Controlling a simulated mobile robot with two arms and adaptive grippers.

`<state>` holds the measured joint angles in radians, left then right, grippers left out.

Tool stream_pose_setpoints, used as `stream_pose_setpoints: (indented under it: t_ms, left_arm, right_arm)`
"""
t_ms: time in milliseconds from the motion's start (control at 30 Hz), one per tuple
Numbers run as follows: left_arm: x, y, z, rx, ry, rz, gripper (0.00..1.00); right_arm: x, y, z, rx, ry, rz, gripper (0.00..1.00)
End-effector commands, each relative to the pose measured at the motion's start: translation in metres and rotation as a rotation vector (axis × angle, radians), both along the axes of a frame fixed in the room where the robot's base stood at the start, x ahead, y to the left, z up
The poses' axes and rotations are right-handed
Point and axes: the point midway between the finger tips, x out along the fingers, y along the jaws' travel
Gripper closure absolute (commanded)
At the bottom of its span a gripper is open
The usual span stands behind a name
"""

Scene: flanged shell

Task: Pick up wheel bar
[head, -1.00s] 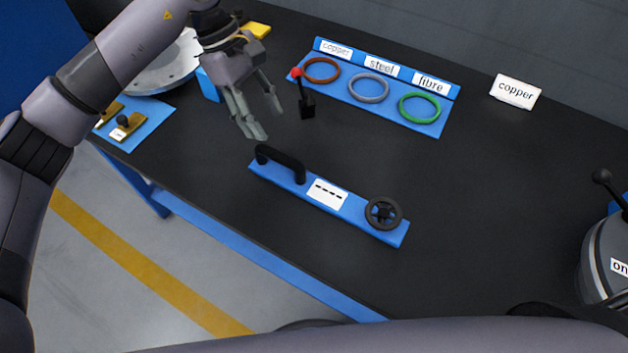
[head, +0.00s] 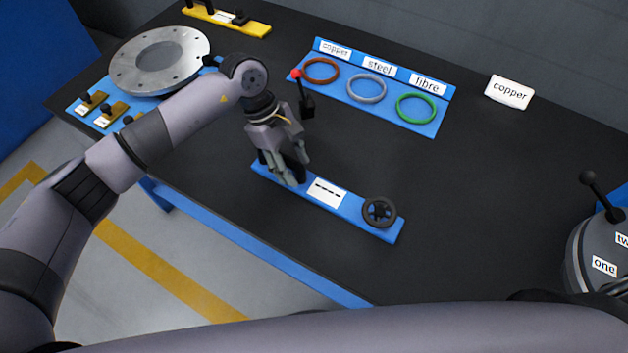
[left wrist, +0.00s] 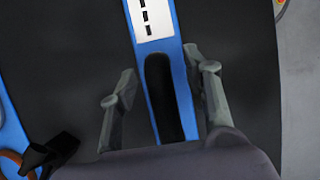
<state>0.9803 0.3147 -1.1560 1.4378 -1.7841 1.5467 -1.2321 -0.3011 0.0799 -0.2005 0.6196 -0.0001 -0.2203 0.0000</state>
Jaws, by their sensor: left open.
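The wheel bar (head: 349,206) is a long blue bar lying on the black table, with a black handwheel (head: 379,212) at its right end and a white dashed label (head: 327,192) mid-bar. A black handle at its left end is mostly hidden by my gripper in the head view. My left gripper (head: 297,172) is open over that handle, pointing down. In the left wrist view the handle (left wrist: 165,100) lies between the spread fingers of the gripper (left wrist: 167,75), with gaps on both sides. My right gripper is not in view.
A blue holder (head: 428,127) with copper, steel and green fibre rings stands behind. A red-knobbed lever (head: 303,92) is close beyond my gripper. A white copper card (head: 509,92), a grey flanged disc (head: 160,58) and a labelled cylinder (head: 600,250) stand around.

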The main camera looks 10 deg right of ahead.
Motion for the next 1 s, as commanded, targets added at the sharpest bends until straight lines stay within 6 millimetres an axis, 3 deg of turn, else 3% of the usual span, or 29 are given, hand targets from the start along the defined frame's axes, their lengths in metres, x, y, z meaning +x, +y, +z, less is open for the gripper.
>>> stream_pose_setpoints:
  t_ms: [167, 800, 1000]
  left_arm:
    - [0.0, 0.0, -0.0004, 0.0, 0.0, 0.0, 0.56]
    - [0.0001, 0.0002, 0.0, 0.0, 0.0, 0.001, 0.98]
    - [0.0003, 0.0002, 0.0001, 0.0, 0.0, 0.001, 1.0]
  right_arm:
    - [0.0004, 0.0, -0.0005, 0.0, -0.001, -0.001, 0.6]
    - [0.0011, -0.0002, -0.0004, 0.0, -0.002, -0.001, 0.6]
    - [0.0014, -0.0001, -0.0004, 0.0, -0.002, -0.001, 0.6]
